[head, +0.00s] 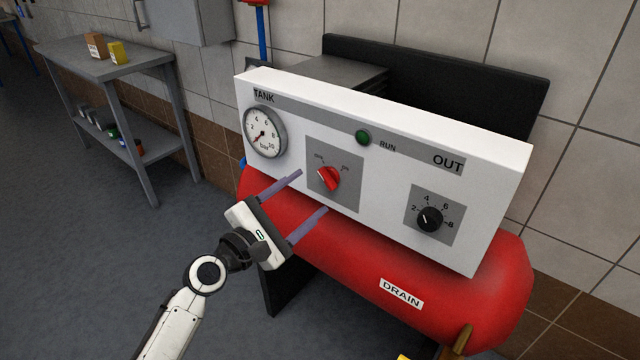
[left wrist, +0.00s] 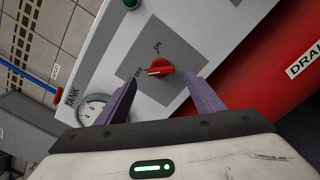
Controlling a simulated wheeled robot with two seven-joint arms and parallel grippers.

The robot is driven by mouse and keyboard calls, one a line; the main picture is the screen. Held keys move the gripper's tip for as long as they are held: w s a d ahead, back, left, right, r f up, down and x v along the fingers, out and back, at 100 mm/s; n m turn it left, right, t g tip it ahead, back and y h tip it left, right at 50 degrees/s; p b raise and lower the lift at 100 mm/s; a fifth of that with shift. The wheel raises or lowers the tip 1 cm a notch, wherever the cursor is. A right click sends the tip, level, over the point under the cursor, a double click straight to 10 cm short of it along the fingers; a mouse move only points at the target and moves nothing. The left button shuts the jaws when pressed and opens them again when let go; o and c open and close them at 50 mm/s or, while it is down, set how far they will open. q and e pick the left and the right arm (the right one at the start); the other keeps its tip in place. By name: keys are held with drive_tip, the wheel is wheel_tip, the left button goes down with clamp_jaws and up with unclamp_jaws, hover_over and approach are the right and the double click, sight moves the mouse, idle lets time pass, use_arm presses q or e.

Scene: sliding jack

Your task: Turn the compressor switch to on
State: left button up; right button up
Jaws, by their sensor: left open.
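The compressor switch (head: 329,178) is a red knob on a grey plate in the middle of the white control panel (head: 390,199). It also shows in the left wrist view (left wrist: 160,68), where its plate is marked OFF and ON and the white pointer end of the knob is toward OFF. My left gripper (head: 313,191) is open, its two purple-grey fingers reaching toward the panel on either side of the switch, apart from it. In the left wrist view the knob sits between and beyond the fingertips (left wrist: 167,84). My right gripper is not in view.
The panel also carries a TANK gauge (head: 264,132), a green RUN lamp (head: 362,137) and a black OUT knob (head: 430,218). The red tank (head: 450,285) bulges out below the panel. A grey shelf table (head: 105,65) stands at the left. The floor between is clear.

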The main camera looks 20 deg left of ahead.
sight(325, 180)
use_arm(q)
drive_tip(key=x, duration=0.5)
drive_tip(key=shift+w+d, duration=0.15)
drive_tip(key=shift+w, duration=0.15)
drive_tip(key=c, duration=1.1)
drive_tip(key=shift+o, duration=0.3)
